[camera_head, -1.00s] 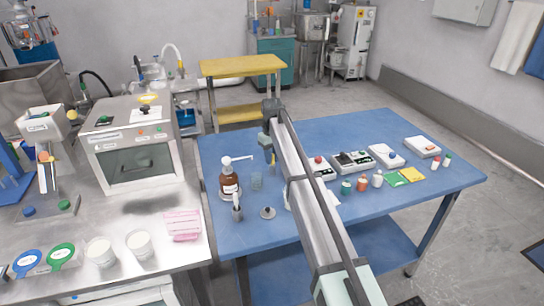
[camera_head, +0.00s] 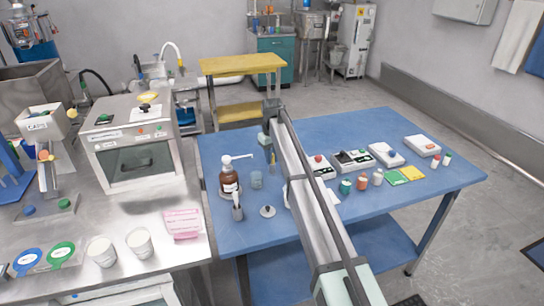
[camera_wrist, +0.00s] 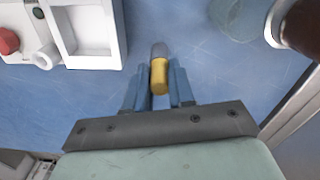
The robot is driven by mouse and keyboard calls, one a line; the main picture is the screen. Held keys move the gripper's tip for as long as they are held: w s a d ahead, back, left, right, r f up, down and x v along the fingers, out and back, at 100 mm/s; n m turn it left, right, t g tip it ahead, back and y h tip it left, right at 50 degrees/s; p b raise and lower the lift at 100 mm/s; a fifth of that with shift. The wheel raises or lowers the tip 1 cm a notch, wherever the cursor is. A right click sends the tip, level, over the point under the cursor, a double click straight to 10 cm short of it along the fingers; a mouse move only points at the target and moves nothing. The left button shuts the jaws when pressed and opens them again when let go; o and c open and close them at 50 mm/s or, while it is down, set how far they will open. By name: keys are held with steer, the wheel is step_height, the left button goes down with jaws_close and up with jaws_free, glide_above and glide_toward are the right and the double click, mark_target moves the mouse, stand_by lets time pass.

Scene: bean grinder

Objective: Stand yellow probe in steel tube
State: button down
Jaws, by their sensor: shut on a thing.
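The yellow probe (camera_wrist: 159,76) is held upright between the two blue fingers of my gripper (camera_wrist: 158,92) in the wrist view, its grey end pointing away from the gripper. In the head view my gripper (camera_head: 269,145) is above the blue table, and the probe (camera_head: 273,166) shows below the fingers. A narrow grey metal tube (camera_head: 238,212) with a thin piece sticking out stands near the table's left front edge, left of and nearer than my gripper. It looks like the steel tube. The probe is apart from it.
A brown pump bottle (camera_head: 229,178) and a clear beaker (camera_head: 257,180) stand left of my gripper. A small round knobbed piece (camera_head: 267,211) lies in front.

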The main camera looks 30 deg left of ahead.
steer(key=c, duration=0.9)
jaws_free()
steer(key=shift+o, duration=0.4)
steer(key=o, duration=0.5)
steer(key=shift+r, duration=0.1)
steer(key=shift+r, duration=3.35)
steer(key=shift+d, duration=0.1)
